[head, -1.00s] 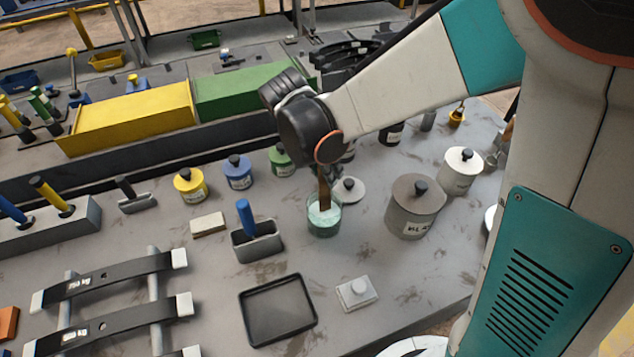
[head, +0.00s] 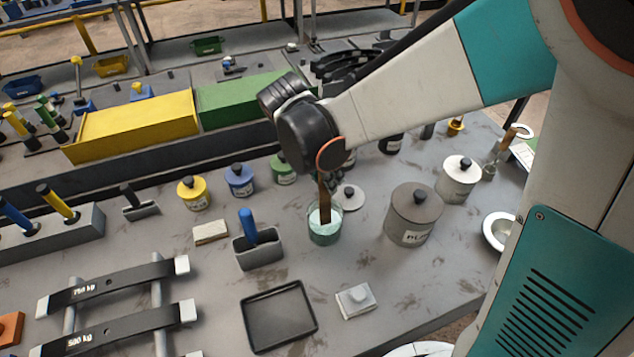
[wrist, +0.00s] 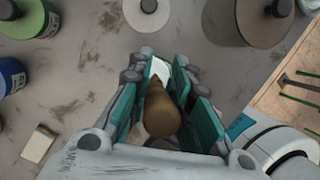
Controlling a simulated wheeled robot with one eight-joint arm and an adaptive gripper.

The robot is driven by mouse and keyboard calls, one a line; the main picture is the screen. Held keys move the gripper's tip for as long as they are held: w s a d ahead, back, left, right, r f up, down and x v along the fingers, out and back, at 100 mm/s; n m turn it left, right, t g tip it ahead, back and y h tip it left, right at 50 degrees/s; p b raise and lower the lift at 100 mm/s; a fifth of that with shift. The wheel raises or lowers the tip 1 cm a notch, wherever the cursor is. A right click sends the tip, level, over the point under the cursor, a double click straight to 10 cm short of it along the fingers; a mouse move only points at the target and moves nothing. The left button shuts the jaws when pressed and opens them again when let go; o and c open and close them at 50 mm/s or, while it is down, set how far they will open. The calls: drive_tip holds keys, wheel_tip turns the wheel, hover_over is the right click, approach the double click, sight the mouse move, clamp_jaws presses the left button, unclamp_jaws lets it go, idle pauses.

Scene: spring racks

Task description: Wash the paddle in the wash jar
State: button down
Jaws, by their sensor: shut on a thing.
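The wash jar (head: 325,232) is a clear glass jar with pale green liquid, standing on the grey bench in the head view. The brown wooden paddle (head: 324,203) is upright, with its lower end inside the jar. My gripper (head: 328,178) is above the jar and shut on the paddle's upper part. In the wrist view, the paddle's rounded handle end (wrist: 160,112) shows between the teal fingers. The jar is mostly hidden there by the gripper and handle, and the paddle's lowest part is hard to make out in the liquid.
A grey lidded pot (head: 414,215) stands right of the jar, with a loose round lid (head: 350,197) behind it. A holder with a blue-handled tool (head: 258,250) is to the left. A black tray (head: 278,316) and a small white block (head: 355,301) lie in front.

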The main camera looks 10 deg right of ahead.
drive_tip(key=shift+r+p, duration=1.8)
drive_tip(key=shift+r, duration=0.95)
wheel_tip(320, 180, up, 6)
drive_tip(key=p, duration=0.4)
drive_tip(key=shift+s, duration=0.15)
drive_tip(key=shift+f, duration=0.15)
